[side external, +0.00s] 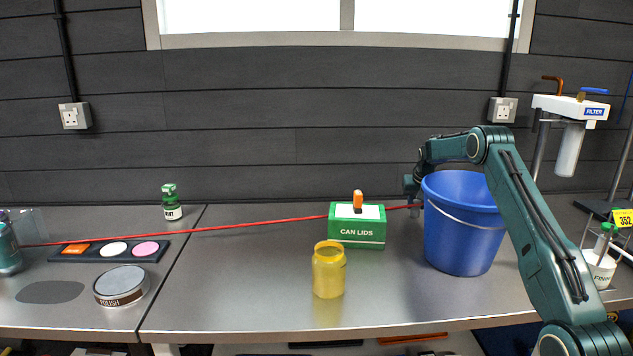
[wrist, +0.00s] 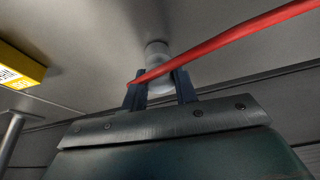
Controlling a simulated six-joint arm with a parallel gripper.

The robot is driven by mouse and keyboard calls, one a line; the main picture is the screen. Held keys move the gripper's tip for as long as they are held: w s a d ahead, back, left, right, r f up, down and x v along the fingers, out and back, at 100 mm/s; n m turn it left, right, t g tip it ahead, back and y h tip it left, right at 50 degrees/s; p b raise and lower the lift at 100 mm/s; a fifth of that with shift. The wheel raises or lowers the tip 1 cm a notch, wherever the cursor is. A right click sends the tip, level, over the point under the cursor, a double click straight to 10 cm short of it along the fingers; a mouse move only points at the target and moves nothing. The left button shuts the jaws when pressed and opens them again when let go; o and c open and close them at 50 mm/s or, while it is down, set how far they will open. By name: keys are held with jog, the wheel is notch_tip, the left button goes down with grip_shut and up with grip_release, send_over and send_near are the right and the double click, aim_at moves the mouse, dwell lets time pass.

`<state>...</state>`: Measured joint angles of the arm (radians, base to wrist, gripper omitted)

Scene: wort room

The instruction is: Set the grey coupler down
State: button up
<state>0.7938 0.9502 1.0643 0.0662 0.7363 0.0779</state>
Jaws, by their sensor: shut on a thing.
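My gripper (side external: 412,190) is behind the left edge of the blue bucket in the side view, pointing down near the back of the bench. In the wrist view my gripper (wrist: 160,92) has its two dark fingers closed on the grey coupler (wrist: 157,52), a pale round-ended piece that juts beyond the fingertips. In the side view the coupler is too small and shadowed to make out clearly. I cannot tell whether it touches the bench. A red line (side external: 255,223) stretches to the gripper from the far left; it also crosses the fingers in the wrist view (wrist: 235,38).
The blue bucket (side external: 462,240) stands close right of my gripper. A green CAN LIDS box (side external: 357,232) is to its left, with a yellow jar (side external: 328,272) in front. A polish tin (side external: 121,287) and palette (side external: 73,255) are far left.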

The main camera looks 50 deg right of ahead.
jog(key=shift+f, duration=0.1)
jog(key=o, duration=1)
jog(key=shift+c, duration=0.2)
jog(key=shift+v, duration=1.05)
notch_tip(320, 180, up, 10)
jog(key=shift+s+a, duration=0.35)
jog(key=shift+a, duration=0.1)
